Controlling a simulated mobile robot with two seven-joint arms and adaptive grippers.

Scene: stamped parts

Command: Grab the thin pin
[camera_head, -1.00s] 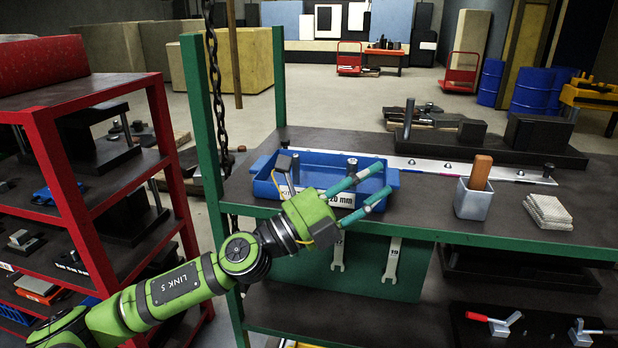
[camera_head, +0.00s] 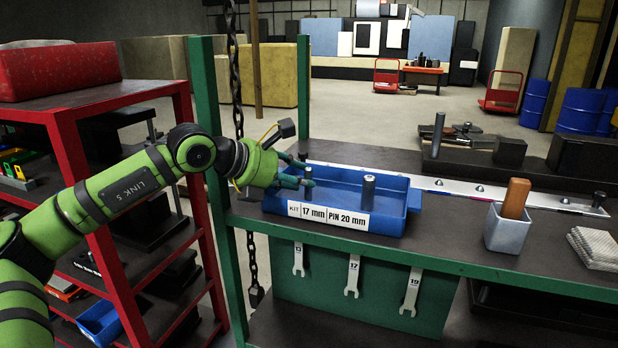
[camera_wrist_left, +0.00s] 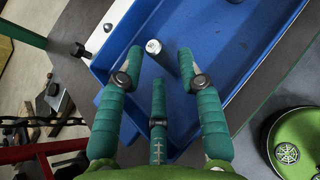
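Two grey upright pins stand in the blue tray (camera_head: 388,222). The thinner-looking pin (camera_head: 308,175) is at the left end, partly hidden by my fingers. The other pin (camera_head: 368,188) stands farther right in the tray. My left gripper (camera_head: 300,172) comes in from the left, low over the tray's left end. In the left wrist view its three teal fingers (camera_wrist_left: 160,65) are spread, with the near pin (camera_wrist_left: 155,50) between the two outer fingertips. No firm contact shows. The other pin (camera_wrist_left: 234,2) is cut by the top edge. My right gripper is not in view.
The tray's label (camera_head: 328,215) reads 17 mm and pin 20 mm. A grey cup (camera_head: 506,233) with an orange-brown block stands to the right, beside a pale stack (camera_head: 597,248). A metal strip (camera_head: 470,188) runs behind the tray. A green post (camera_head: 303,90) rises behind the gripper.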

